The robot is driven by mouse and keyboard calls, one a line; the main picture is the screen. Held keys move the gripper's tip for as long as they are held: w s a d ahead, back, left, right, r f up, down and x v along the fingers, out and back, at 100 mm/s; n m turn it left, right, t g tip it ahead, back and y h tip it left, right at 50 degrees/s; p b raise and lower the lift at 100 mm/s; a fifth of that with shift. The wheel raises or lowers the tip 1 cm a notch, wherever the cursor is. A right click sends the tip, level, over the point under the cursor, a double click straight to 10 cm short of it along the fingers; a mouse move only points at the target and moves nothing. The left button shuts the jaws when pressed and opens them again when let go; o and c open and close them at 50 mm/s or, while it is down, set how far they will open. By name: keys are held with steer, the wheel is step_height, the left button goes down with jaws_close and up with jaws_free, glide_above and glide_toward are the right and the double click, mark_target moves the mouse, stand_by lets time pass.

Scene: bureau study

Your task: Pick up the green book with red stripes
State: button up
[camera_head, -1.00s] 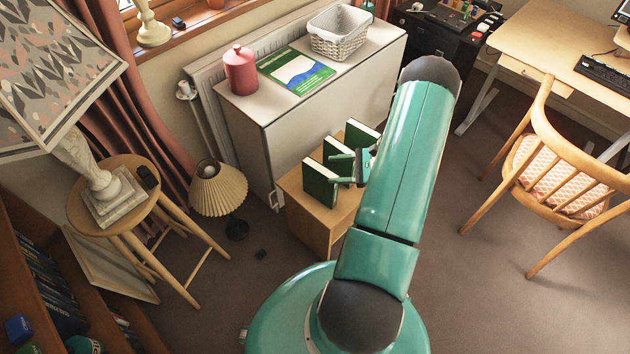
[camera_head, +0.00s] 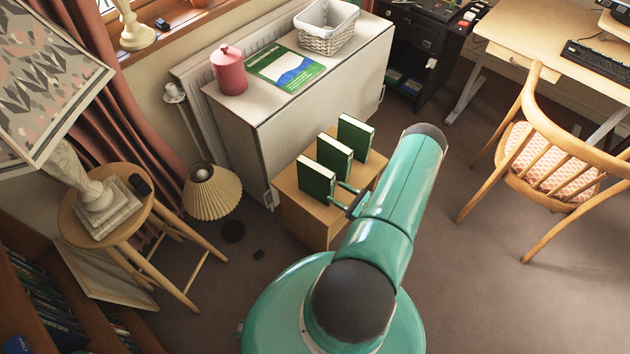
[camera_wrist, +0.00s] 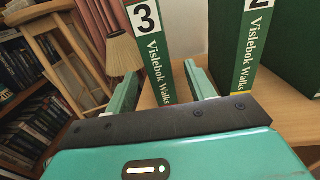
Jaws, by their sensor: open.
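Three green books stand upright in a row on a small wooden cabinet (camera_head: 305,225). In the wrist view, the book numbered 3 (camera_wrist: 157,62) has a white label, the words "Vislebok Walks" and a small red band at the spine's foot. It also shows in the head view (camera_head: 316,177). The book numbered 2 (camera_wrist: 250,50) has a yellow band at its foot; the third book (camera_wrist: 296,45) is only partly in view. My gripper (camera_wrist: 161,78) is open and empty, its fingers to either side of book 3's spine in the wrist view. Whether they overlap the book is unclear.
A white cabinet (camera_head: 290,130) behind holds a red canister (camera_head: 229,72), a green-and-blue booklet (camera_head: 285,70) and a basket (camera_head: 328,30). A pleated lamp (camera_head: 212,192) and a stool (camera_head: 125,215) stand left. A wooden chair (camera_head: 540,160) stands right, with clear carpet before it.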

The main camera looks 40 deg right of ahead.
mark_target(322, 183)
steer(key=w, duration=0.2)
steer(key=w+a, duration=0.1)
steer(key=w, duration=0.4)
steer(key=shift+w+a+r, duration=0.2)
steer(key=shift+a+r, duration=0.1)
jaws_close()
